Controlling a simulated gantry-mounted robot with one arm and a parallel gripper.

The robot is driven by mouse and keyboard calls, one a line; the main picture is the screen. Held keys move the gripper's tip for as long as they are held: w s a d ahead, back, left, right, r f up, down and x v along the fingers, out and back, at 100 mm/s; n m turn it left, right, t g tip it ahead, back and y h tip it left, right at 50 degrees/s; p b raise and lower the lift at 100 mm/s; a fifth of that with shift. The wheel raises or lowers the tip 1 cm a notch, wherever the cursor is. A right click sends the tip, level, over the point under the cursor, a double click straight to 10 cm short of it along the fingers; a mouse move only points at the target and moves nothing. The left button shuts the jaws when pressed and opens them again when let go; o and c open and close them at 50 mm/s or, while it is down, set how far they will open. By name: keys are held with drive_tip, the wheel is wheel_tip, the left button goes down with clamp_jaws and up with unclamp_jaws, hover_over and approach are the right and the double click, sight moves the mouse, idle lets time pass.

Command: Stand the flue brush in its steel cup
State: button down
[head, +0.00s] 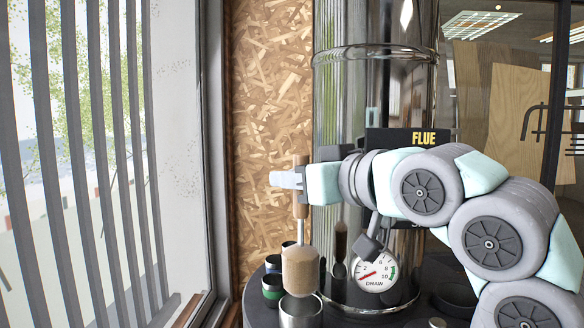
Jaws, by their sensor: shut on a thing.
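The flue brush (300,268) hangs upright, with a wooden handle, a thin metal rod and a thick tan head at the bottom. My gripper (290,181) is shut on its handle. The steel cup (300,313) stands directly below the brush in the picture, cut off by the bottom edge. The bottom of the brush head meets the cup's rim in the picture. I cannot tell whether it is just above the opening or slightly inside it.
Several small dark cups, one with a green band (272,292), stand left of the steel cup on a dark round surface. A shiny steel flue (340,100) rises behind, with a FLUE sign (415,138) and a DRAW gauge (376,272). A window (100,160) is at left.

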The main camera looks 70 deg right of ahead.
drive_tip(key=shift+f+b, duration=2.8)
drive_tip(key=shift+b, duration=0.45)
drive_tip(key=c, duration=1.2)
unclamp_jaws()
drive_tip(key=shift+o, duration=0.2)
drive_tip(key=b+v, duration=0.4)
drive_tip(key=v, duration=0.6)
drive_tip(key=shift+s+a, duration=0.25)
drive_tip(key=shift+s, duration=0.1)
